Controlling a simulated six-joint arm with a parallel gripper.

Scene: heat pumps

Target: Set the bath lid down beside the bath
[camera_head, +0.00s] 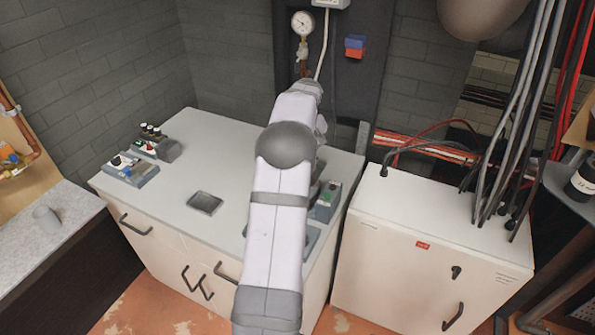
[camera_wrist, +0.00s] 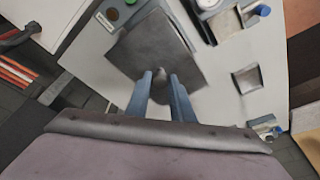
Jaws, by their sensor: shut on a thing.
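The bath (camera_wrist: 229,26) appears to be the grey unit with a pale open compartment, to the right of the lid in the wrist view. In the head view my arm hides the lid, the gripper and most of the bath.
A small dark tray (camera_head: 205,202) lies on the cabinet top (camera_head: 222,150), with bare worktop around it. Control boxes (camera_head: 135,165) stand at the left. A box with a green top (camera_head: 327,198) stands right of my arm. A white cabinet with cables (camera_head: 430,235) is further right.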

